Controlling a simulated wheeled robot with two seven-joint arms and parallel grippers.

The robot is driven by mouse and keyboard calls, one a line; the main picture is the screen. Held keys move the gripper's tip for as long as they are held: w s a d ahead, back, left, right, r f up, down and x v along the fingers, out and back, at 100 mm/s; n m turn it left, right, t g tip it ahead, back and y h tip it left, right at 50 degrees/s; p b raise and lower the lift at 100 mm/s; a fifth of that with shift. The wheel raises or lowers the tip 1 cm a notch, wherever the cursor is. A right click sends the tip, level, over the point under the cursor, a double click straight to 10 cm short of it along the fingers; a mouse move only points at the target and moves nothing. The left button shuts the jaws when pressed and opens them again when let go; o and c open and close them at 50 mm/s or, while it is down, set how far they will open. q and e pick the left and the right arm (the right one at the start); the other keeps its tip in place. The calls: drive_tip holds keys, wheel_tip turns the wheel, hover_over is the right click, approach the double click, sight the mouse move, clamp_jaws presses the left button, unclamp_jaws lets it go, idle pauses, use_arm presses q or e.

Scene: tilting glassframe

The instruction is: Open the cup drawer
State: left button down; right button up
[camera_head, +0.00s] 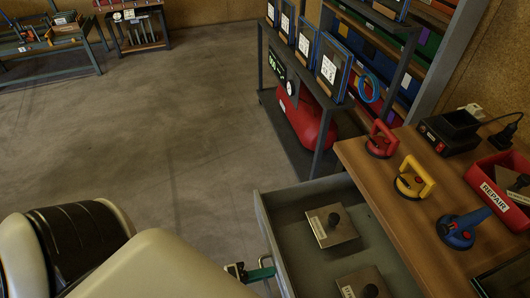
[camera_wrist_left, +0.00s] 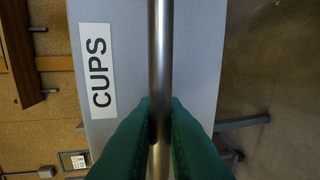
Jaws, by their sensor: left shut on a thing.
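The cup drawer (camera_head: 268,222) stands out from the wooden bench in the head view, so its inside shows. Its grey front with the CUPS label (camera_wrist_left: 97,72) fills the middle of the left wrist view. The drawer's metal bar handle (camera_wrist_left: 160,55) runs between the green fingers of my left gripper (camera_wrist_left: 160,108), which is shut on it. In the head view my left gripper (camera_head: 256,271) is at the outer face of the drawer front, partly hidden by my arm. My right gripper is not in view.
Two metal plates with black knobs, one here (camera_head: 332,226), lie in the drawer. Red (camera_head: 381,140), yellow (camera_head: 414,178) and blue (camera_head: 460,230) suction lifters and a red REPAIR bin (camera_head: 505,205) sit on the bench (camera_head: 385,195). A shelf rack with a red tank (camera_head: 305,118) stands behind. The floor left is clear.

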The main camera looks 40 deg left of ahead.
use_arm(q)
drive_tip(key=c, duration=1.9)
unclamp_jaws()
drive_tip(key=b+v, duration=0.1)
drive_tip(key=v, duration=1.1)
